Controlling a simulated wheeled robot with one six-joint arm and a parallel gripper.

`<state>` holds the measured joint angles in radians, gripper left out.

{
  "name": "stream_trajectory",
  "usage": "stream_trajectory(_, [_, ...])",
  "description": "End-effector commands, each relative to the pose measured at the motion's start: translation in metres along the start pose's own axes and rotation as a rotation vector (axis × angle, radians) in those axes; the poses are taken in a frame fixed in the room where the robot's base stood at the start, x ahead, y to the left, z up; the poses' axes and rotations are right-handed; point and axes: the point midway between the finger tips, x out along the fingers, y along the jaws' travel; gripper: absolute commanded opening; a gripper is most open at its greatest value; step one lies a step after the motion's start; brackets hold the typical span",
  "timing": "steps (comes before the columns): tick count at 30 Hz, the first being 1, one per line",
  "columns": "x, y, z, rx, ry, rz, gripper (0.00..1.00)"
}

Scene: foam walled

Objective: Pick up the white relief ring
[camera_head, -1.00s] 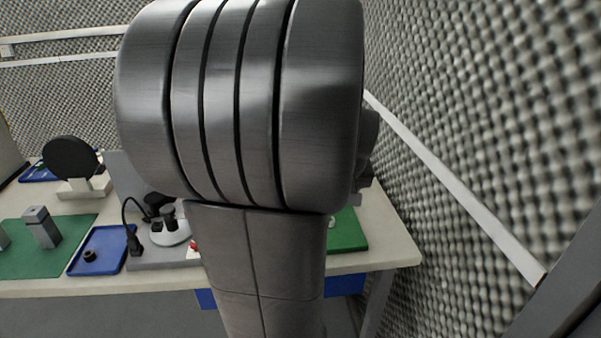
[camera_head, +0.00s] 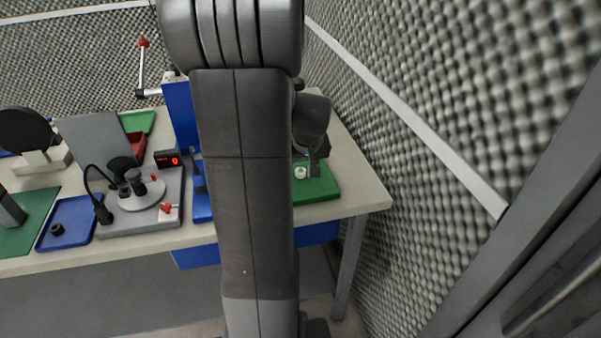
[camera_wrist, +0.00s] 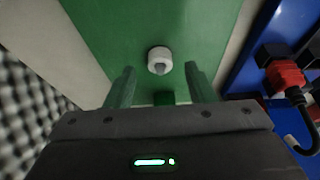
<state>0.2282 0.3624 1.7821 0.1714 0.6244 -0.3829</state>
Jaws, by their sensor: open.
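The white relief ring (camera_wrist: 160,56) lies on a green mat (camera_wrist: 104,22) in the wrist view, with its dark hole showing. In the head view the small white ring (camera_head: 300,172) sits on the green mat (camera_head: 318,190) at the table's right end. My gripper (camera_wrist: 158,75) is open and empty. Its two fingers point at the mat, one to each side of the ring's line, with the ring just beyond the tips and between them in the picture. In the head view my gripper (camera_head: 316,168) is over the mat, beside the ring, partly hidden by my arm.
A blue fixture (camera_wrist: 255,80) with a red-and-black plug (camera_wrist: 286,76) stands right of the mat in the wrist view. The foam wall (camera_head: 420,130) is close on the right. A blue tray (camera_head: 70,222) and a grey base with a gauge (camera_head: 142,190) lie to the left.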

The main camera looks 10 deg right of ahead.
Motion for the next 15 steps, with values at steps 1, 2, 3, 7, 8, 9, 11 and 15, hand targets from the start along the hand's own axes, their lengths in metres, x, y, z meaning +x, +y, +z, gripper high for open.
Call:
stream_trajectory(1, [0.008,0.0,0.001,0.0,-0.004,-0.001,0.49])
stream_trajectory(2, [0.011,0.0,0.001,0.0,-0.003,-0.001,0.49])
stream_trajectory(3, [0.015,0.0,0.0,0.0,-0.001,0.0,0.49])
stream_trajectory(7, [0.023,0.0,0.0,-0.001,-0.001,0.0,0.49])
stream_trajectory(8, [0.023,0.0,0.0,-0.001,0.0,0.0,0.49])
stream_trajectory(9, [0.024,0.0,0.0,-0.001,0.001,0.001,0.49])
stream_trajectory(11, [0.024,0.0,0.0,-0.001,0.001,0.001,0.49])
stream_trajectory(15, [0.023,0.0,0.0,0.0,0.001,0.001,0.43])
